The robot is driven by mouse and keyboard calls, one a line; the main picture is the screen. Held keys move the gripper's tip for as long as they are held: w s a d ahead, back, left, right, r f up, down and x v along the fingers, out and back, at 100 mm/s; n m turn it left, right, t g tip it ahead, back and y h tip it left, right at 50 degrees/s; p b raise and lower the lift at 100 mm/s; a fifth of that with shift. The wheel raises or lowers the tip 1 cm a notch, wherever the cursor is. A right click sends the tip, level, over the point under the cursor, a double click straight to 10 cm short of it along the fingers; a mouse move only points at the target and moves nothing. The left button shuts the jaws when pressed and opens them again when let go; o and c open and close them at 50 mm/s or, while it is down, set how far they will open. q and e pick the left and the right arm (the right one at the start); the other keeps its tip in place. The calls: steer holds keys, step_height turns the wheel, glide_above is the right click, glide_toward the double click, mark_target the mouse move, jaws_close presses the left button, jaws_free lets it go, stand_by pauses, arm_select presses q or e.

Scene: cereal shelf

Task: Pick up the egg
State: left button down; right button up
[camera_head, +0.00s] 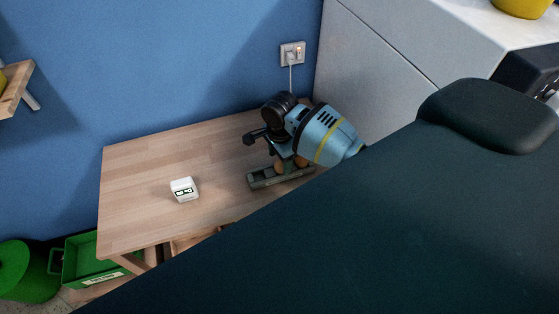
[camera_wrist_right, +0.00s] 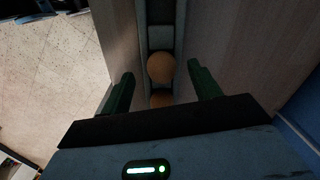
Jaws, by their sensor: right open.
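Two brown eggs show in the right wrist view, one (camera_wrist_right: 161,68) between my fingers and another (camera_wrist_right: 161,100) partly hidden nearer the gripper body. They sit in a narrow grey tray (camera_wrist_right: 160,38), which also shows on the wooden table in the head view (camera_head: 262,182). My right gripper (camera_wrist_right: 160,70) is open, with one dark green finger on each side of the tray. I see no clear contact between the fingers and the egg. In the head view, my right arm partly covers the eggs. My left gripper is not in view.
A small white device (camera_head: 184,189) stands on the wooden table (camera_head: 140,175), whose left part is otherwise clear. A blue wall with a socket (camera_head: 292,54) is behind. A green crate (camera_head: 85,262) is below left. A large dark shape hides the lower right.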

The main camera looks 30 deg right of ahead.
mark_target(279, 162)
steer(key=shift+f, duration=1.6)
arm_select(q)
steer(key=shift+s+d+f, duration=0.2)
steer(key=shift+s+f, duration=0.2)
arm_select(e)
steer(key=shift+w, duration=0.1)
steer(key=c, duration=1.1)
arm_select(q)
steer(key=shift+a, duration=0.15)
arm_select(e)
steer(key=shift+o, duration=0.2)
steer(key=shift+r, duration=0.15)
